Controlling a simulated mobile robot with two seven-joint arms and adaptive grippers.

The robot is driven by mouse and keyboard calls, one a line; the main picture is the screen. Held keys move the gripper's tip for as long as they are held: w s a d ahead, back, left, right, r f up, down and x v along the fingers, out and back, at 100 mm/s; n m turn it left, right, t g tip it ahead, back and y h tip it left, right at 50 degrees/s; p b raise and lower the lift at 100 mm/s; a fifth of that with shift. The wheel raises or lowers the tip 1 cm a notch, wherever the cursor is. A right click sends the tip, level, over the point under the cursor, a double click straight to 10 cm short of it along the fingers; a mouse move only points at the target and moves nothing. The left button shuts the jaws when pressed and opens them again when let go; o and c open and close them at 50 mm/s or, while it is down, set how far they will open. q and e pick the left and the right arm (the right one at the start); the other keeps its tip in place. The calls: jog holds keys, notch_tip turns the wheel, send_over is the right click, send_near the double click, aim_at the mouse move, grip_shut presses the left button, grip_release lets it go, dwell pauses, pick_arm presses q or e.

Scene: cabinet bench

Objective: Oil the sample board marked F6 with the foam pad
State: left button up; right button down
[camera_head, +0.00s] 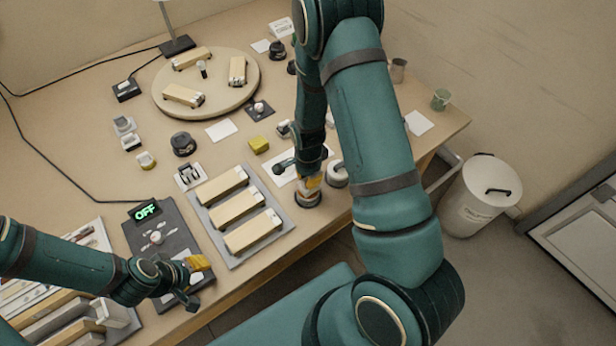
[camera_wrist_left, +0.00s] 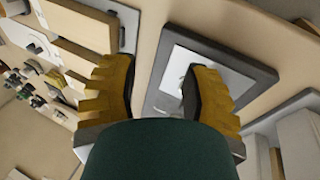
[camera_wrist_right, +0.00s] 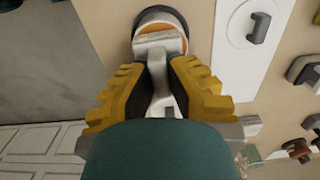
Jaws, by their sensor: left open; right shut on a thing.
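My right gripper (camera_head: 313,182) is shut on the white handle (camera_wrist_right: 161,85) of a round tool with an orange layer and dark rim, which looks like the foam pad (camera_wrist_right: 160,22). In the head view the pad (camera_head: 308,200) is near the bench's front edge; I cannot tell whether it touches the bench. Three pale sample boards (camera_head: 235,207) lie on a grey tray (camera_head: 208,228), and three more (camera_head: 183,95) on a round turntable (camera_head: 220,105). Their markings are too small to read. My left gripper (camera_head: 198,277) is open and empty, over the front of a dark device (camera_head: 165,230).
The device's display (camera_head: 147,210) reads OFF. A rack of boards (camera_head: 50,310) stands at the front left. A white sheet (camera_head: 285,175) and a white round dish (camera_head: 338,174) are beside the right gripper. Small blocks and fixtures cover the middle. A white bin (camera_head: 480,200) stands on the floor.

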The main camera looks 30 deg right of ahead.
pick_arm(q)
jog(key=shift+f+b, duration=0.4)
pick_arm(e)
jog(key=shift+f, duration=0.5)
dwell(0.8)
jog(key=shift+r+p, duration=2.8)
jog(key=shift+r, duration=0.8)
pick_arm(q)
notch_tip(320, 180, up, 6)
jog(key=shift+f, duration=0.25)
